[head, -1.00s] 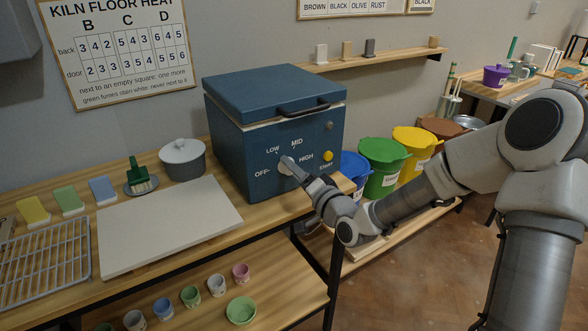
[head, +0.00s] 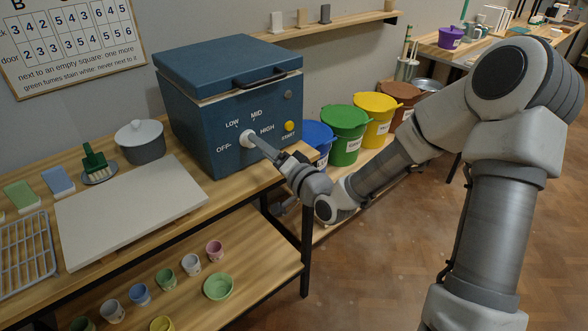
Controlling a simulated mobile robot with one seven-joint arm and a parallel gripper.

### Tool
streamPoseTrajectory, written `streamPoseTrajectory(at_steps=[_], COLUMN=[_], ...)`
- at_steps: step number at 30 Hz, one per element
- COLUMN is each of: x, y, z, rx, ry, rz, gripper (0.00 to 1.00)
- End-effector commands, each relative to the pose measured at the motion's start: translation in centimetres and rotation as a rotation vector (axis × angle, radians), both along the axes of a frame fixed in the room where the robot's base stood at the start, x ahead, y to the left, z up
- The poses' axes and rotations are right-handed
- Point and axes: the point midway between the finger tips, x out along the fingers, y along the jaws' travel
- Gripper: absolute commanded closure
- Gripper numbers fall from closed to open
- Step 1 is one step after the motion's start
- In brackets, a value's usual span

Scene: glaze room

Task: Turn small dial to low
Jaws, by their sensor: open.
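The blue kiln (head: 205,140) stands on the wooden bench with its lid down. Its front carries a pale round dial (head: 246,138) with OFF, LOW, MID and HIGH marked around it. My gripper (head: 262,147) is in front of the dial, its fingers pointing at it from the lower right. The fingers are open. They cover part of the dial, and I cannot tell whether they touch it. The dial's pointer is too small and hidden to read.
A yellow START button (head: 289,126) sits right of the dial. A lidded grey pot (head: 140,141) and a white board (head: 130,210) lie left of the kiln. Colored buckets, including a green one (head: 345,135), stand to the right. The floor (head: 390,270) in front is clear.

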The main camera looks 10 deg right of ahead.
Motion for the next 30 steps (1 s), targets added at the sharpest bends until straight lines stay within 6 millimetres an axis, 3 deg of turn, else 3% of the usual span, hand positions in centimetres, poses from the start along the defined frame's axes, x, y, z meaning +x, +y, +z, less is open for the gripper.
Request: streamPoseTrajectory(at_steps=[9, 30], x=[-6.7, -10.5], y=[-4.7, -7.3], z=[0.1, 0.4], rx=[0.0, 0.002], ry=[0.004, 0.003], rz=[-0.004, -0.002], gripper=[0.24, 0.24])
